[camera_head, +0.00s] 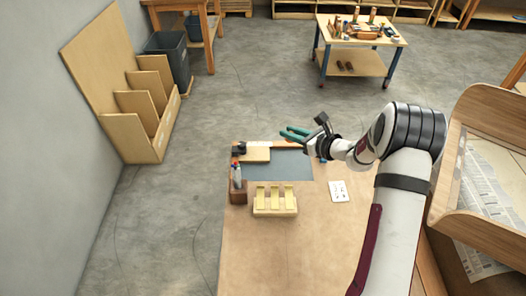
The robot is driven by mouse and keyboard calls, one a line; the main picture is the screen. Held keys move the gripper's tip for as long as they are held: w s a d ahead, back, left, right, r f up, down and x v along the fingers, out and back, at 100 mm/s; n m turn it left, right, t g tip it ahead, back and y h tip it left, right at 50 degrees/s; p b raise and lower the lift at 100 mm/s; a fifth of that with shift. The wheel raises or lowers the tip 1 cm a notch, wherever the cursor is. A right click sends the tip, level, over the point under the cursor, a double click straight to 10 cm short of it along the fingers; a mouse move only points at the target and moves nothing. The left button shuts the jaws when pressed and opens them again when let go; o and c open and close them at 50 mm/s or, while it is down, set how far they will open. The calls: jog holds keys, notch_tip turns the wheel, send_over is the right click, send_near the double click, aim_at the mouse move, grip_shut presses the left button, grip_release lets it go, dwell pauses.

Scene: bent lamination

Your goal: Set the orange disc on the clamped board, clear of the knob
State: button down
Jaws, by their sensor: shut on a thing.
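The clamped board (256,155) is a small pale wooden board at the back left of the bench, on the grey-blue mat's edge. A dark clamp part (239,150), seemingly with the knob, sits at its left end; the knob is too small to tell apart. My gripper (308,147) is at the back edge of the mat, right of the board and apart from it. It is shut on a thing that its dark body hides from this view. I cannot see the orange disc anywhere.
Teal-handled pliers (292,134) lie by my gripper. A grey-blue mat (285,168) is mostly bare. A brown holder (238,195) with a bottle, a pale slotted block (275,208) and a white card (338,191) stand in front. The bench front (290,255) is clear.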

send_over(260, 153)
jog(key=f, duration=0.5)
jog(key=shift+d+f, duration=0.2)
jog(key=shift+f, duration=0.05)
jog(key=f, duration=0.4)
jog(key=shift+w+a, duration=0.1)
jog(key=shift+a, duration=0.15)
jog(key=shift+f, duration=0.2)
jog(key=c, duration=1.1)
grip_release()
jog(key=shift+f, duration=0.1)
